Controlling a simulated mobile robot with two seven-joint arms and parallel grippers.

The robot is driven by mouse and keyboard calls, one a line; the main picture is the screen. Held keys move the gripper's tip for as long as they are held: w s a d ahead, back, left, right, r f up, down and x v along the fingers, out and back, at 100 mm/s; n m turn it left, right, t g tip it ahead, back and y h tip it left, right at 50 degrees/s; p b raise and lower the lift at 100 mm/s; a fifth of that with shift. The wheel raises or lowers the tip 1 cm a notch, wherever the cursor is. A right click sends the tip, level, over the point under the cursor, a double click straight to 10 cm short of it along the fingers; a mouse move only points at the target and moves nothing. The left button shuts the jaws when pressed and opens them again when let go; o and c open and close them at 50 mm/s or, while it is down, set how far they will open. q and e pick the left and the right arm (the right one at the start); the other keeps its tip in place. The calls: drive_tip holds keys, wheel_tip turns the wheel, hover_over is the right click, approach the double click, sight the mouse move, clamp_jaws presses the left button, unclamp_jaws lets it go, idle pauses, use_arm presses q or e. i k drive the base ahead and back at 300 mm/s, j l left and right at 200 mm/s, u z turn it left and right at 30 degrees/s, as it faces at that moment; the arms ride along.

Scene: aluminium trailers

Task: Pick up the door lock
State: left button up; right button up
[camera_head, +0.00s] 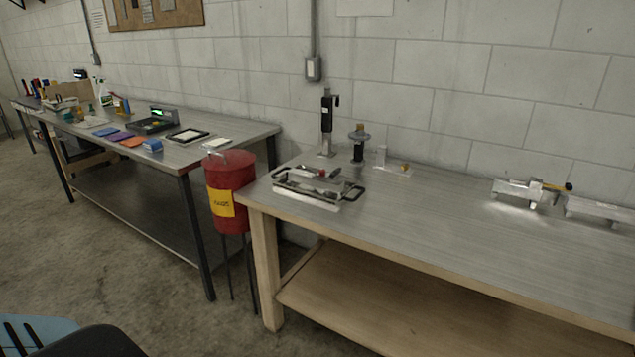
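I cannot clearly make out which thing is the door lock. On the wood-framed workbench (440,225) a metal fixture (518,192) with a yellow and black handle (558,186) stands at the right, beside a silver metal bar (598,210). A small clear piece with an amber part (404,167) sits near the back edge. A metal tray (312,202) with black handles holds tools at the bench's left end. Neither of my grippers is in view.
A black upright tool (327,125) and a dark stand with a grey disc (358,143) are at the bench's back. A red bin (228,180) on legs stands between this bench and a longer cluttered table (200,154). The bench's middle and front are clear.

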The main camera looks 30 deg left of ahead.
sight(295, 176)
drive_tip(key=i+j, duration=0.2)
drive_tip(key=j, duration=0.2)
drive_tip(key=i+j, duration=0.2)
drive_tip(key=j, duration=0.2)
drive_tip(key=i+j+u, duration=0.1)
drive_tip(key=j, duration=0.25)
drive_tip(key=i+j, duration=0.3)
drive_tip(key=j, duration=0.1)
